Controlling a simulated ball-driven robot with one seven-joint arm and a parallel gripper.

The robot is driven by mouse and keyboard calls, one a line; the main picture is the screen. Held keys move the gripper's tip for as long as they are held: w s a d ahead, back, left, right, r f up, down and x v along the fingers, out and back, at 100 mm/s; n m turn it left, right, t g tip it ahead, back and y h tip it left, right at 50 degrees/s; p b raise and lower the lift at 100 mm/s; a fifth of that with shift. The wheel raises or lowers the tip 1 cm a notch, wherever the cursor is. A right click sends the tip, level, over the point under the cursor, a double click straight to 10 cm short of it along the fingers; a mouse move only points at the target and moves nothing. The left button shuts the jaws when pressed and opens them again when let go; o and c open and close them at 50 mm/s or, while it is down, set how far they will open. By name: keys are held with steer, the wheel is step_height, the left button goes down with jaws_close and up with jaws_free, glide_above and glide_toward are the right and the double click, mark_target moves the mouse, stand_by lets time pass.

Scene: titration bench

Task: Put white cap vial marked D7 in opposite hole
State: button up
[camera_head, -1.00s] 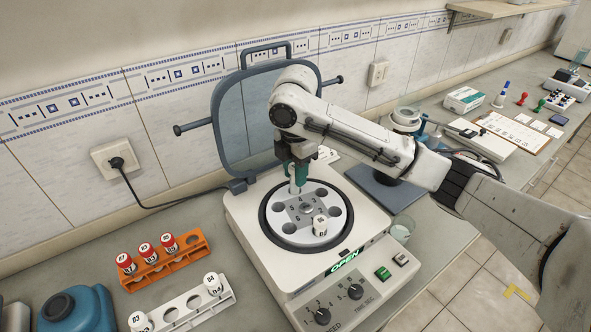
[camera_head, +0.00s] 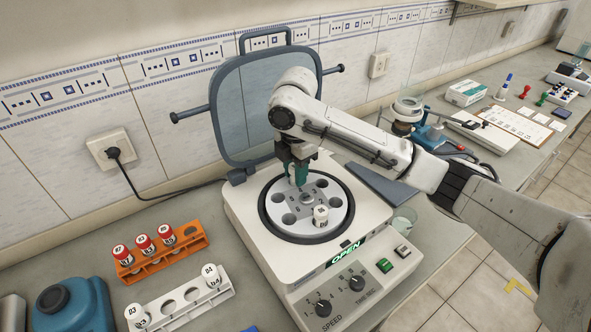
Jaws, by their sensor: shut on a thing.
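The open centrifuge's rotor (camera_head: 312,232) has several round holes, and some are visibly empty. One white-capped vial (camera_head: 320,215) sits upright in the front right hole; its mark is too small to read surely. My gripper (camera_head: 299,182) is low over the far left part of the rotor, across the hub from that vial. It is shut on a vial, which my fingers almost wholly hide. I cannot read the mark on the held vial or see how deep it sits in the hole.
The raised lid (camera_head: 262,115) stands behind the rotor. An orange rack (camera_head: 190,250) with red-capped vials and a white rack (camera_head: 185,318) with white-capped vials stand at the left.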

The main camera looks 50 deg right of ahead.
steer(key=o, duration=1.1)
steer(key=shift+r+p, duration=3.1)
steer(key=shift+r, duration=0.45)
steer(key=shift+f, duration=0.15)
